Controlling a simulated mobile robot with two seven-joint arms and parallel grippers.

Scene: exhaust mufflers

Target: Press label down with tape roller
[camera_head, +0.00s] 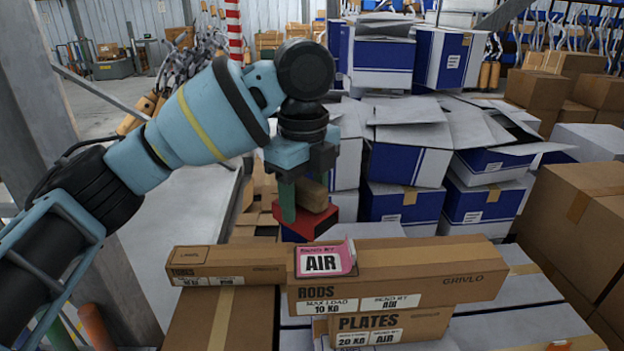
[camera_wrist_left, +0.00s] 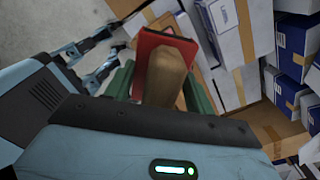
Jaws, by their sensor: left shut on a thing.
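The tape roller shows a red body (camera_head: 302,222) and a brown wooden handle (camera_head: 312,196); both also show in the left wrist view, the red body (camera_wrist_left: 160,47) beyond the handle (camera_wrist_left: 167,80). My left gripper (camera_head: 299,200) has its green fingers shut on the handle. In the head view the roller appears just above and behind the label (camera_head: 321,263). The label is white and pink, reads AIR and lies on the long RODS box (camera_head: 430,262). Its right edge looks curled up. I cannot tell whether the roller touches it. My right gripper is not in view.
The RODS box rests on a PLATES box (camera_head: 390,327), beside a TUBES box (camera_head: 228,265). Blue and white cartons (camera_head: 405,165) stack behind. Brown cartons (camera_head: 580,215) stand at right. A grey post (camera_head: 75,110) stands at left near my arm.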

